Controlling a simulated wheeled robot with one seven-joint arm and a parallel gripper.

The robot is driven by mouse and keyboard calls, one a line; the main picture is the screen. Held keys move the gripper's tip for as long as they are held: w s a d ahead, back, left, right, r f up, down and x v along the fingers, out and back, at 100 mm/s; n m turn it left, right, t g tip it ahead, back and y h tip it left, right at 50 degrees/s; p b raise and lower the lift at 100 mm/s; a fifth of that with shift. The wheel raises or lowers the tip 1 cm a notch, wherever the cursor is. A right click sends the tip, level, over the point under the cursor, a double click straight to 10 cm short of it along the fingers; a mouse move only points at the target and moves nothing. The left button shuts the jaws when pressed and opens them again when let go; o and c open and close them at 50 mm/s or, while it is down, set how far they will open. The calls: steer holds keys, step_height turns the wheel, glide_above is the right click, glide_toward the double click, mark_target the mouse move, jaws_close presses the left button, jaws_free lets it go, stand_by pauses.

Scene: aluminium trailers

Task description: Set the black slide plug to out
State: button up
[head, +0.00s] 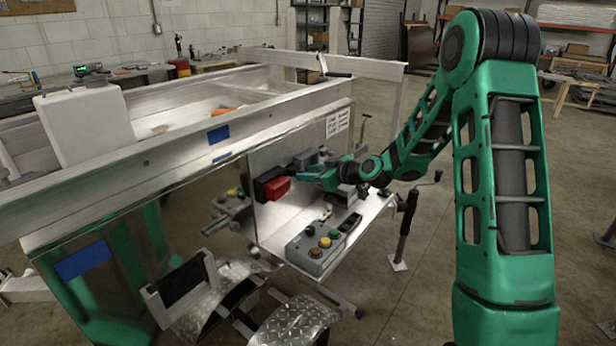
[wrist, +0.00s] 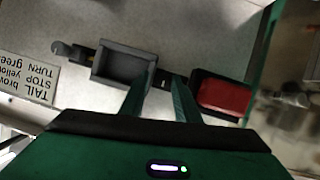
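A black strip-like fitting (wrist: 163,80) runs across the pale upright panel in the wrist view, between a grey open box and a red lamp. Its small dark part between my fingertips looks like the black slide plug, but its position is hard to tell. My gripper (wrist: 164,80) points at the panel with its two green fingers apart, one to each side of this part. I cannot tell whether they touch it. In the head view my gripper (head: 322,178) is at the panel, right of the red lamp, and the plug is hidden or too small to make out.
The red lamp (head: 278,188) in its black housing is close to my gripper; the grey box (wrist: 125,66) is on its other side. A label (wrist: 27,88) is on the panel. A control box with coloured buttons (head: 323,242) sits on the shelf below.

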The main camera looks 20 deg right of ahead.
steer(key=v, duration=1)
steer(key=shift+s+d, duration=0.2)
steer(key=shift+s, duration=0.1)
steer(key=shift+r, duration=0.1)
steer(key=s+d+m+g+h, duration=0.2)
steer(key=s+d+m+g, duration=0.1)
steer(key=s, duration=1.1)
steer(key=s+d+m+g+h, duration=0.2)
steer(key=s+m+g, duration=0.3)
steer(key=s, duration=0.9)
steer(key=s+d+m+g+h, duration=0.2)
steer(key=s+d+m+g, duration=0.2)
steer(key=s, duration=1.1)
steer(key=shift+d+r+m+h, duration=0.35)
steer(key=shift+d+m, duration=0.25)
steer(key=shift+m, duration=0.6)
